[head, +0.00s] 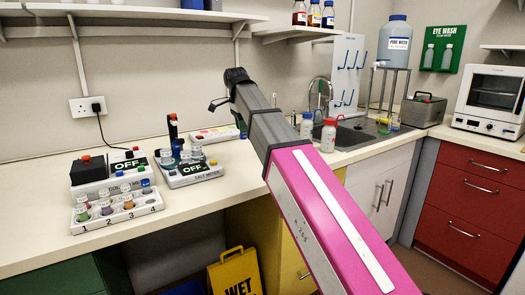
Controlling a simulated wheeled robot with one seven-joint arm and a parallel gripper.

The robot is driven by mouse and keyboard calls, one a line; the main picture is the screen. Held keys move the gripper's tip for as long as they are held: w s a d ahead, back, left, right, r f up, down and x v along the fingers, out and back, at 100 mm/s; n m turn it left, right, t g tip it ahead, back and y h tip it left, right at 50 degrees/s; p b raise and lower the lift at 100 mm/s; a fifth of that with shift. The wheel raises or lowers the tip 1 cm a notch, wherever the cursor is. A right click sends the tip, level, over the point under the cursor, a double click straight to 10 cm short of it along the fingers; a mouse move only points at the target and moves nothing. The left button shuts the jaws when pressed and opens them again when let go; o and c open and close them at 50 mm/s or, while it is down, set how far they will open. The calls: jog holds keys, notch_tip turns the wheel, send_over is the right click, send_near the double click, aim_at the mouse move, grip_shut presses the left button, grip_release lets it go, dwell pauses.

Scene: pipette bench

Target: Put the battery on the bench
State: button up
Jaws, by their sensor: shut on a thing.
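My arm reaches up and away over the bench (40,235), and its dark end stands in the air above the back of the worktop. My gripper (217,104) shows only as a small dark shape at the lower left of that end. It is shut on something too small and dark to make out. I cannot pick out the battery for certain. A black upright piece with an orange-red top (173,127) stands by the salt meter (190,173), apart from my gripper; I cannot tell what it is.
A black-and-white device with an orange-red knob (86,160) and a numbered vial rack (116,210) stand at the left. Red-capped (328,135) and blue-capped (306,126) bottles stand near the sink. A shelf (140,14) hangs above. The worktop's front left is clear.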

jog(key=w+d+f, duration=0.1)
jog(key=d+f, duration=0.1)
jog(key=w+d+f, duration=0.1)
jog(key=w+d, duration=0.1)
jog(key=d, duration=0.1)
jog(key=w+d+f, duration=0.2)
jog(key=shift+w+d+f, duration=0.15)
jog(key=shift+d+f, duration=0.15)
jog(key=shift+d, duration=0.05)
jog(key=shift+f, duration=2.05)
jog(key=shift+f, duration=0.1)
jog(key=o, duration=0.9)
jog(key=shift+o, duration=0.2)
notch_tip(320, 180, up, 12)
jog(key=a, duration=0.1)
jog(key=shift+s, duration=0.25)
jog(key=shift+a, duration=0.1)
